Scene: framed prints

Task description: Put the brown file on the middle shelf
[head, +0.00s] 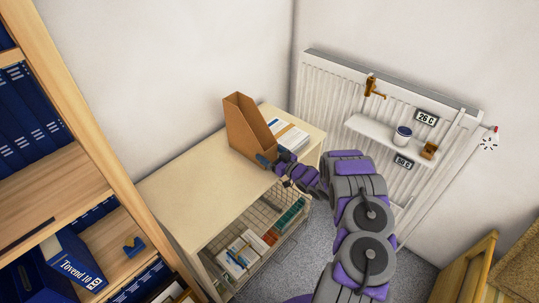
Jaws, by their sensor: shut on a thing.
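The brown file (247,130), an open-topped cardboard holder with a sloping side, stands upright on the cream table (190,185) near the wall. My gripper (266,160) is at the lower right edge of the file and is shut on it. My arm's links hide part of the table's right end. The wooden bookcase (92,115) stands at the left. Its middle shelf (48,190) shows a broad bare area, below a row of blue binders (28,110).
Papers (288,133) lie behind the file. A tilted blue binder (75,262) and a small blue object (133,246) are on a lower bookcase shelf. A wire basket (270,232) holds papers and books under the table. A radiator (325,90) with a small white shelf (375,130) is at right.

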